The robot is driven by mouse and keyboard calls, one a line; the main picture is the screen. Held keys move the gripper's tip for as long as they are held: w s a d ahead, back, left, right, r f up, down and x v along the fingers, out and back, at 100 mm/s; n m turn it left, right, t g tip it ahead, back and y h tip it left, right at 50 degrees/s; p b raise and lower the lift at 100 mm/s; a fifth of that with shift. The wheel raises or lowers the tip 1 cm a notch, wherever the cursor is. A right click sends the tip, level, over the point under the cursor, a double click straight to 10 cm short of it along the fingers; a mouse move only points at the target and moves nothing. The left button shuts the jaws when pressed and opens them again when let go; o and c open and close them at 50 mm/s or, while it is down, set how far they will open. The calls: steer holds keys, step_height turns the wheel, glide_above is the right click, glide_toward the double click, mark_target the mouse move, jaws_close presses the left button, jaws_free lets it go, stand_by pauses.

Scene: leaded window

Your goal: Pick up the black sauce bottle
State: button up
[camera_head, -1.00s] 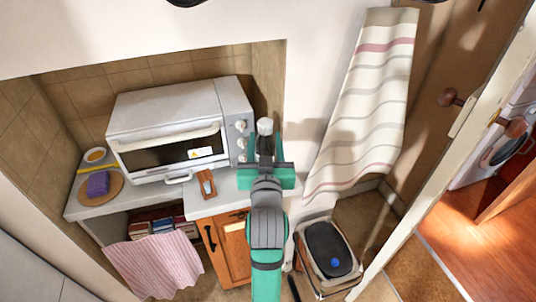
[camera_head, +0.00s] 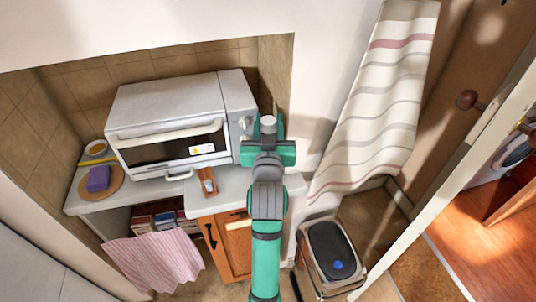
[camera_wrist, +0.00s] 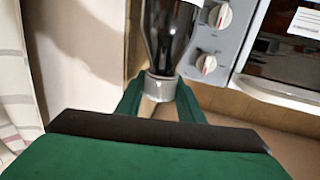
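The black sauce bottle (camera_wrist: 170,32) has a dark body and a grey cap. In the wrist view its body runs out of the top edge, and the cap (camera_wrist: 160,88) points towards my gripper. In the head view only the pale cap (camera_head: 268,122) shows clearly, to the right of the oven; my gripper hides most of the body. My gripper (camera_head: 268,130) is at the bottle. Its two green fingers (camera_wrist: 160,98) stand apart, one on each side of the cap. They look open, without a clear grip on it.
A white toaster oven (camera_head: 165,105) stands close on the left on the grey counter (camera_head: 230,195). A small brown item (camera_head: 207,183) lies in front of it. The wall and a hanging striped cloth (camera_head: 385,95) are on the right. A bin (camera_head: 330,250) stands below.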

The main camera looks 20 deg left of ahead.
steer(key=shift+s+d, duration=0.15)
steer(key=shift+d, duration=0.25)
jaws_close()
steer(key=shift+a, duration=0.15)
